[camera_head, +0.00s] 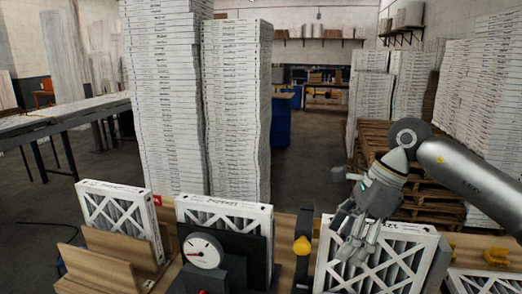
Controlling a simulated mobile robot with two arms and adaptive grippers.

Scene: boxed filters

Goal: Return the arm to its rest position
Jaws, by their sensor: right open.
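My right arm (462,172) comes in from the right edge. My right gripper (358,238) is open, its fingers pointing down in front of a boxed filter (397,262) with a white lattice frame. The fingers overlap the filter's upper left part in the picture; I cannot tell whether they touch it. My left arm and gripper are not in view.
A wooden bench (172,272) holds more filters, one at left (118,215) and one in the middle (228,217). A round dial gauge (203,251) stands before the middle one. Tall filter stacks (236,110) rise behind. Pallets (415,190) lie behind my arm.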

